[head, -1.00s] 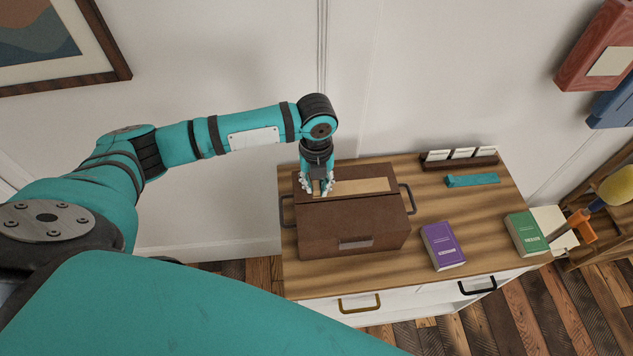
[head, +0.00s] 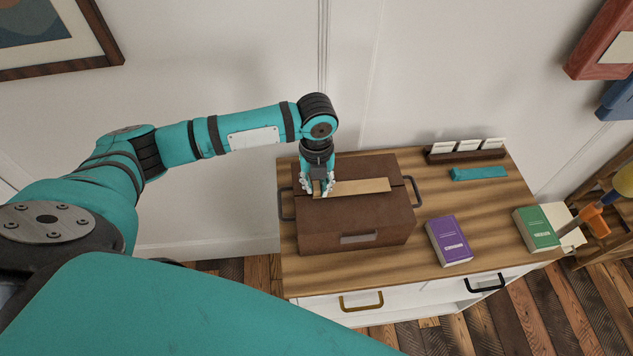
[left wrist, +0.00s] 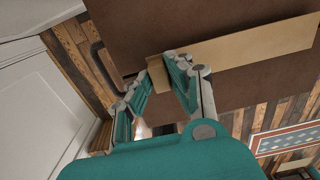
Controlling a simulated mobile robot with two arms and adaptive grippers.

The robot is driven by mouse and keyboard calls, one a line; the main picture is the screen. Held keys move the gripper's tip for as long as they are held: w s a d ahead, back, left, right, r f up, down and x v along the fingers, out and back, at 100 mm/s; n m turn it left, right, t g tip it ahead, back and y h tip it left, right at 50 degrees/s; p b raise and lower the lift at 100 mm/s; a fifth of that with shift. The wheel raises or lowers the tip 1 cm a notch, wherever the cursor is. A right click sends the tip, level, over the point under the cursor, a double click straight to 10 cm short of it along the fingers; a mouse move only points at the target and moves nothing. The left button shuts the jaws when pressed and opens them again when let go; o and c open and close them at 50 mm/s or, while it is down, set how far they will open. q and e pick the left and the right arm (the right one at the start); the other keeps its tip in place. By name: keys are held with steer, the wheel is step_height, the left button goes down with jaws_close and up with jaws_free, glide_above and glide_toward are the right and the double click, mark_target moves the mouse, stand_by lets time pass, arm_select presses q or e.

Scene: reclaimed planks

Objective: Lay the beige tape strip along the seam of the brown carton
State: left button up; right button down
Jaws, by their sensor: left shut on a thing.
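The brown carton (head: 350,222) stands closed on a wooden-topped cabinet in the head view, with a dark handle at each side. The beige tape strip (head: 362,187) extends right from my left gripper (head: 323,192), over the carton's top and roughly parallel to its long side. The gripper points down and is shut on the strip's left end. In the left wrist view the strip (left wrist: 255,42) runs from the fingers to the upper right across the carton (left wrist: 150,25). The strip hides most of the seam. I cannot tell whether it touches the lid. My right gripper is not in view.
On the cabinet top (head: 480,206), a purple book (head: 449,240) and a green book (head: 536,229) lie right of the carton. A teal bar (head: 478,174) and a dark card holder (head: 466,155) are at the back right. The wall is close behind.

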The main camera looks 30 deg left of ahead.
arm_select(q)
steer(key=shift+f, duration=0.45)
steer(key=o, duration=0.9)
step_height(320, 180, up, 12)
